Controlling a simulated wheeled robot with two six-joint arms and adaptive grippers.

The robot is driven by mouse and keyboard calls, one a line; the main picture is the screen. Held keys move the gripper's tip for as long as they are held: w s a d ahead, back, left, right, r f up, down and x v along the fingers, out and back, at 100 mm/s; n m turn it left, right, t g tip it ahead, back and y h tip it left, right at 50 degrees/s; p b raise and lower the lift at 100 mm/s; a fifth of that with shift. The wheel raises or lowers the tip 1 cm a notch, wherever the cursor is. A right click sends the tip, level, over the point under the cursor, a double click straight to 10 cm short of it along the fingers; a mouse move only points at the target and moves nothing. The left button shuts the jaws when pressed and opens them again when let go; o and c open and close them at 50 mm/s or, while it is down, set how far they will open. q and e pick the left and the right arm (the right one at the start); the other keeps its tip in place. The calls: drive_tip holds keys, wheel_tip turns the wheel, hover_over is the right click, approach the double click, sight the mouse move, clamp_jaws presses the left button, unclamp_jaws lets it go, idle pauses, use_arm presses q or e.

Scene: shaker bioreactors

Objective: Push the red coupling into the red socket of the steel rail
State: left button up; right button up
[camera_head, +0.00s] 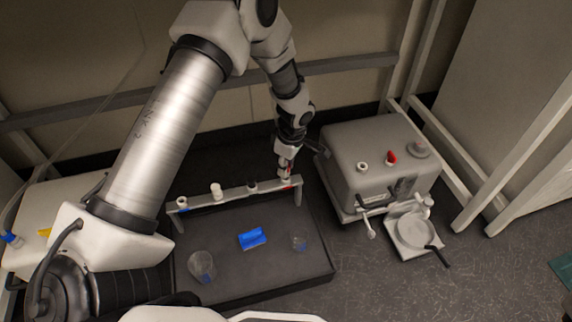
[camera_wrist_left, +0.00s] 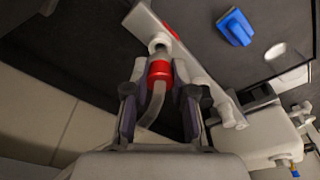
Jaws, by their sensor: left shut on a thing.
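My left gripper (camera_head: 286,164) is at the right end of the steel rail (camera_head: 235,194), pointing down. In the left wrist view its two fingers (camera_wrist_left: 159,76) are shut on the red coupling (camera_wrist_left: 159,69), with a grey hose bending away behind it. The coupling's front faces the pale socket (camera_wrist_left: 159,41) on the rail (camera_wrist_left: 198,82), beside a red mark (camera_wrist_left: 170,30). Coupling and socket look in line and very close; I cannot tell whether they touch or how deep the coupling sits. In the head view the gripper mostly hides the coupling. My right gripper is not in view.
The rail stands on a dark tray (camera_head: 230,285) and carries other sockets along its left. A blue block (camera_head: 252,238) and clear vessels (camera_head: 202,266) are in the tray.

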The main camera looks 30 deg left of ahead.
use_arm(q)
drive_tip(key=shift+f+b, duration=0.3)
drive_tip(key=shift+f, duration=0.8)
idle(0.8)
drive_tip(key=o, duration=1)
drive_tip(key=shift+r, duration=0.1)
